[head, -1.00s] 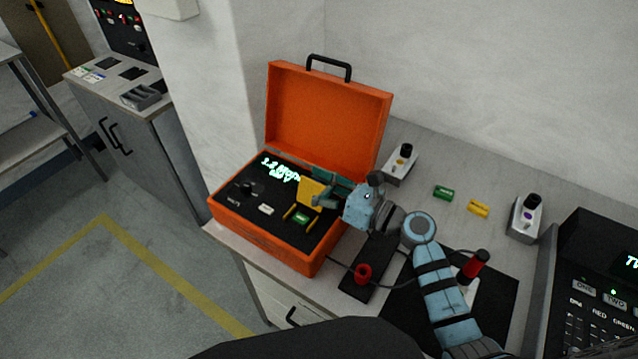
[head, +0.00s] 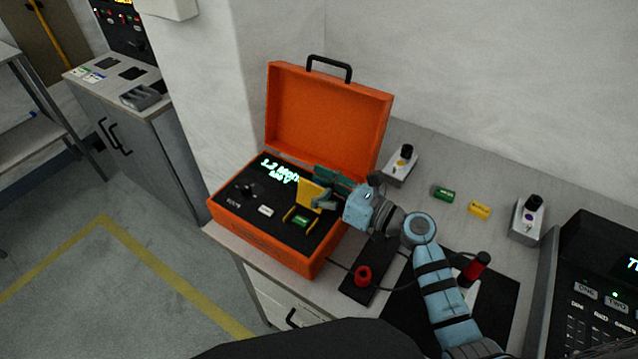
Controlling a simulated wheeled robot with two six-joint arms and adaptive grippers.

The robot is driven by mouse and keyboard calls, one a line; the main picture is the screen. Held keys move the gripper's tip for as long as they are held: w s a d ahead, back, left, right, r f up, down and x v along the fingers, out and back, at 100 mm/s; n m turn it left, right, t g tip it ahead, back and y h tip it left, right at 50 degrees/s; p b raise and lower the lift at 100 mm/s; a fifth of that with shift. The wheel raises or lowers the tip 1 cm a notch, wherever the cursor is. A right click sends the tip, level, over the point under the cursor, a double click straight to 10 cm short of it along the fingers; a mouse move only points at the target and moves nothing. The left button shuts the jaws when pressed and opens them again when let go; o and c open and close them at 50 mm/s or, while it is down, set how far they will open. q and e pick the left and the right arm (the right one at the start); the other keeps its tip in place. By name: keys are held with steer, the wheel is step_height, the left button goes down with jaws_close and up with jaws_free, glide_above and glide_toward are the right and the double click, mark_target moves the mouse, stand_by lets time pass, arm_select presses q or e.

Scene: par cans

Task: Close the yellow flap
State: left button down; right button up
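The yellow flap (head: 309,195) stands raised on the black panel inside the open orange case (head: 262,240). A green block (head: 301,221) sits between yellow rails just in front of the flap. My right gripper (head: 320,190) comes in from the right, with its fingers at the flap's right and far side. One finger touches or nearly touches the flap; the contact is too small to tell. The spread of its fingers is not clear. My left gripper does not show.
The orange lid (head: 328,120) stands open behind the panel. To the right on the bench are a green block (head: 443,193), a yellow block (head: 479,209), two small grey boxes with black knobs and a red-handled tool (head: 476,266).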

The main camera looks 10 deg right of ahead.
stand_by(0.3)
steer(key=shift+s+d, duration=0.4)
steer(key=shift+s, duration=0.05)
steer(key=v, duration=0.7)
steer(key=shift+p, duration=0.45)
step_height(320, 180, up, 10)
stand_by(0.3)
